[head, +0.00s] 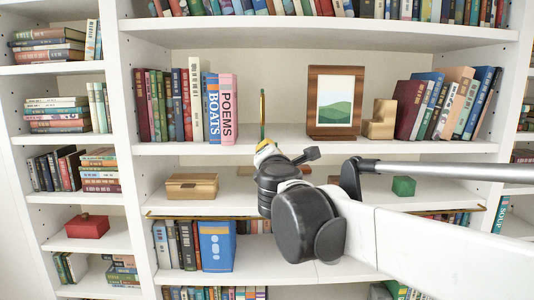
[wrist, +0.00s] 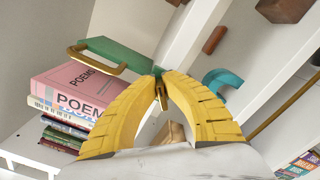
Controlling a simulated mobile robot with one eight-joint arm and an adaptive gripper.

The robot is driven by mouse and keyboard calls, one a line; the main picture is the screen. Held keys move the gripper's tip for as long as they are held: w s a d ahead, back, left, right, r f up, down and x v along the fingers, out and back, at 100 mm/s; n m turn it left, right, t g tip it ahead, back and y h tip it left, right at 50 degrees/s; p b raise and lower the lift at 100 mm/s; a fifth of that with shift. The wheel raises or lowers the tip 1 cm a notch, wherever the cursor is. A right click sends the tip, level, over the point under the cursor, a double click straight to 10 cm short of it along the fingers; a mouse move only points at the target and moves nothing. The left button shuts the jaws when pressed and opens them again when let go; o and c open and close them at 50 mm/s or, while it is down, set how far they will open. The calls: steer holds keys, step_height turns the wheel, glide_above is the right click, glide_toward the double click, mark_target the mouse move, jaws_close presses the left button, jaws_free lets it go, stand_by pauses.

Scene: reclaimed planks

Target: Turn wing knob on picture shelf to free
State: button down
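My gripper's yellow fingers (wrist: 161,76) are drawn together at the tips in the wrist view. A small brass piece, seemingly the wing knob (wrist: 162,97), shows between them, with a bit of green at the tips. Most of the knob is hidden by the fingers, so its angle cannot be told. A green panel with a brass handle (wrist: 105,55) stands just beyond the fingertips; in the head view it is edge-on, a thin green and gold upright (head: 262,112). In the head view my gripper (head: 265,147) is at the front edge of the picture shelf (head: 400,146), largely hidden by my wrist.
The pink POEMS book (head: 228,108) and blue BOATS book (head: 212,107) stand left of the panel. A framed picture (head: 336,103) and a wooden bookend (head: 380,120) stand to the right. A wooden box (head: 192,186) and a green block (head: 403,186) sit on the shelf below.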

steer(key=m, duration=0.3)
steer(key=shift+d+f+m+b, duration=0.15)
steer(key=shift+f+m+b, duration=0.1)
steer(key=shift+m+b, duration=0.05)
steer(key=shift+f+m+b, duration=0.2)
steer(key=shift+m+b, duration=0.1)
steer(key=shift+m, duration=1.6)
steer(key=c, duration=1.5)
jaws_free()
steer(key=shift+c, duration=0.2)
steer(key=shift+s, duration=0.1)
steer(key=s, duration=1.1)
steer(key=shift+s, duration=0.4)
